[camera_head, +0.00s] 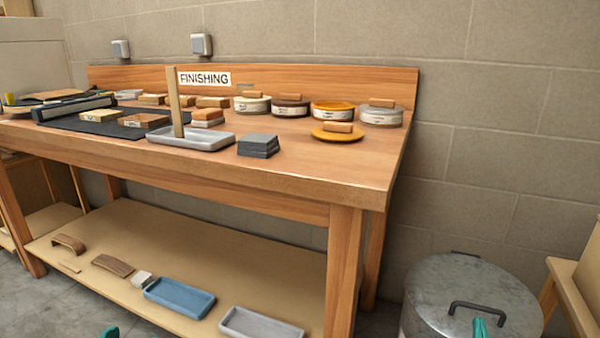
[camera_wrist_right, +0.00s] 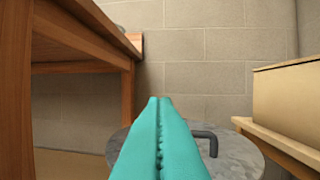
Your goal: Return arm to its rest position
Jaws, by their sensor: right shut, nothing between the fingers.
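My right gripper (camera_head: 480,327) shows as a teal tip at the bottom edge of the head view, in front of the grey metal bin (camera_head: 462,278). In the right wrist view its two teal fingers (camera_wrist_right: 160,102) are pressed together with nothing between them, and the bin (camera_wrist_right: 238,152) lies beyond them. My left gripper (camera_head: 110,332) shows only as a small teal tip at the bottom left, before the lower shelf; whether it is open is hidden. Neither visible tip appears to touch anything.
The wooden bench (camera_head: 280,180) carries several tins, blocks, a grey tray (camera_head: 205,143) with an upright stick, and a dark grey block stack (camera_head: 258,146). Its lower shelf (camera_head: 150,235) holds a blue tray (camera_head: 180,297). A wooden stand (camera_head: 575,290) is right of the bin.

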